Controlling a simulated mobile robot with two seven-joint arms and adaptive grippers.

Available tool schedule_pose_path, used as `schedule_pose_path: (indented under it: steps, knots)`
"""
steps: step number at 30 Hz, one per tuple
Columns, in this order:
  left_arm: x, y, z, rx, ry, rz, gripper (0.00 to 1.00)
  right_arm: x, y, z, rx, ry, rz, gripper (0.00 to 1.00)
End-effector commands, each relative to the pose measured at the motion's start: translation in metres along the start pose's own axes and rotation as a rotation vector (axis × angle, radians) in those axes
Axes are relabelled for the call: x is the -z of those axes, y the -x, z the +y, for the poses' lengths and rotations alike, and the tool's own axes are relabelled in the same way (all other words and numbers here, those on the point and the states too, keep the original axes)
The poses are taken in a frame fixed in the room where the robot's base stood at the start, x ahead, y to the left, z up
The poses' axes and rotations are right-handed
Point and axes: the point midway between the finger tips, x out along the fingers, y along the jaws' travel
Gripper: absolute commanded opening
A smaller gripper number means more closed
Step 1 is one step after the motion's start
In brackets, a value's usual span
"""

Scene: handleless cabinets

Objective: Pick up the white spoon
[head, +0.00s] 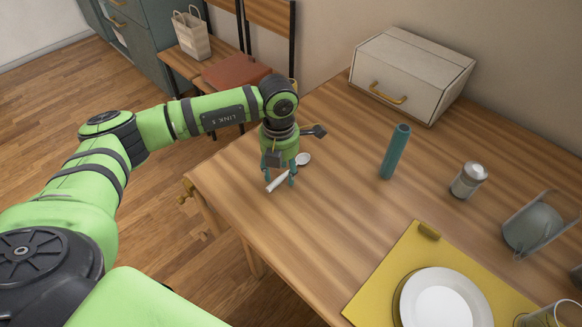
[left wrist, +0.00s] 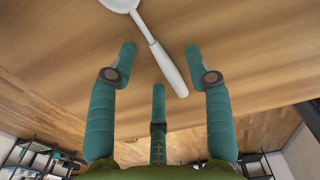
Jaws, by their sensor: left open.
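The white spoon (head: 303,159) lies on the wooden table near its left edge, with its bowl toward the back right and its handle toward the front left. My left gripper (head: 279,175) points down over the spoon, with fingers on either side of the handle. In the left wrist view, the spoon's handle (left wrist: 165,62) runs slantwise between the spread teal fingers of the gripper (left wrist: 160,60). The fingers are open and none is closed on the handle. The bowl is partly cut off at the top of that view. My right gripper is not clearly seen.
A dark utensil (head: 315,131) shows just behind my gripper. A teal cylinder (head: 396,152), a lidded shaker (head: 468,181) and a grey holder (head: 533,228) stand to the right. A white box (head: 420,68) is at the back. A plate (head: 440,300) is on a yellow mat (head: 385,282).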

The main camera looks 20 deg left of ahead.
Motion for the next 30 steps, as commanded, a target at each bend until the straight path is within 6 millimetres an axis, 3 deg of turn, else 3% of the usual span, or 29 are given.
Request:
schedule_pose_path:
  steps: [7, 8, 11, 12, 23, 30]
  knots:
    - [0.000, -0.003, 0.000, 0.000, -0.001, 0.000, 0.51, 0.000, 0.000, -0.001, 0.001, 0.000, 0.000, 0.40]
    - [0.000, -0.003, 0.000, 0.001, -0.001, 0.000, 0.43, 0.000, 0.000, -0.001, 0.001, 0.000, 0.000, 0.40]
    - [0.000, -0.003, 0.000, 0.001, -0.001, 0.000, 0.03, 0.000, 0.000, -0.001, 0.002, -0.001, 0.000, 0.40]
    - [0.000, -0.003, 0.000, 0.001, -0.001, 0.000, 0.00, 0.000, 0.000, -0.002, 0.002, -0.001, 0.000, 0.40]
    - [0.000, -0.002, 0.000, 0.001, -0.001, -0.001, 0.00, 0.000, 0.000, -0.004, 0.005, -0.001, 0.000, 0.40]
    - [-0.001, 0.015, 0.000, 0.001, -0.001, -0.004, 0.00, 0.000, -0.004, -0.004, 0.004, -0.001, 0.000, 0.40]
